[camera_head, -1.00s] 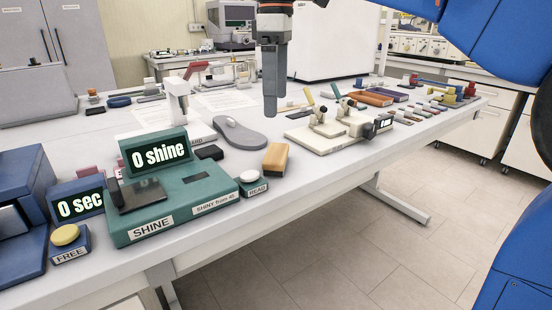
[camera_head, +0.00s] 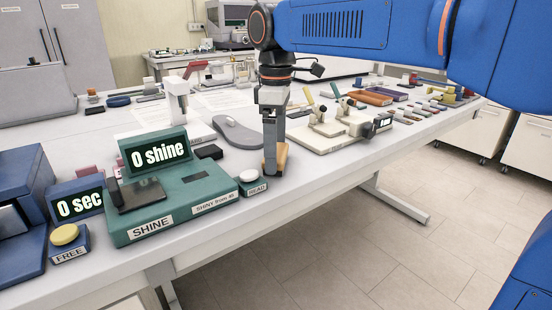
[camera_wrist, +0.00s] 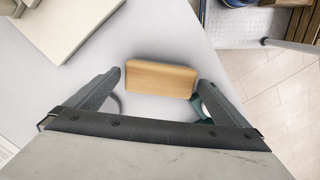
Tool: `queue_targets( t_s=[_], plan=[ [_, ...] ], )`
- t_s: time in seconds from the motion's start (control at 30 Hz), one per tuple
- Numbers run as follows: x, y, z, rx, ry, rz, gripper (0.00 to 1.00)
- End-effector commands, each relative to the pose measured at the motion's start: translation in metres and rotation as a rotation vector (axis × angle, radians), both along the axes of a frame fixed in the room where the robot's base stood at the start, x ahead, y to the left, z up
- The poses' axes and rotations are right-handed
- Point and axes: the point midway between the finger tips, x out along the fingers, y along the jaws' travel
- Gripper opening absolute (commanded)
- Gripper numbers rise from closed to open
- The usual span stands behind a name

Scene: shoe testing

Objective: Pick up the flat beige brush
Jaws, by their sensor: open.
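The flat beige brush (camera_wrist: 160,78) shows in the wrist view as a wood-coloured block lying flat on the white table. My gripper (camera_head: 271,172) is open and points down over the brush. In the wrist view one fingertip is by its left end and the other by its right end, with small or no visible gaps; I cannot tell whether they touch it. In the head view the brush (camera_head: 282,156) is partly hidden behind my gripper.
The teal SHINE box (camera_head: 185,196) and small READ button box (camera_head: 250,184) stand close left of my gripper. A grey shoe sole (camera_head: 238,132) lies behind. A white clamp fixture (camera_head: 330,133) is to the right. The table's front edge is near.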

Motion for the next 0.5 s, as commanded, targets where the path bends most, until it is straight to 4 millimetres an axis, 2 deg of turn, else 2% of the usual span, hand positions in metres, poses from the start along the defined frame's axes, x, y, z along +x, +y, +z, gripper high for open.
queue_targets(
  t_s=[0.13,0.4,0.47,0.5],
  plan=[
    [0.000,0.000,-0.014,0.000,0.000,0.000,1.00],
    [0.000,0.000,-0.016,0.000,-0.001,0.000,1.00],
    [0.000,0.000,-0.016,0.000,0.000,0.000,0.88],
    [0.000,0.000,-0.016,0.000,0.000,0.000,0.79]
  ],
)
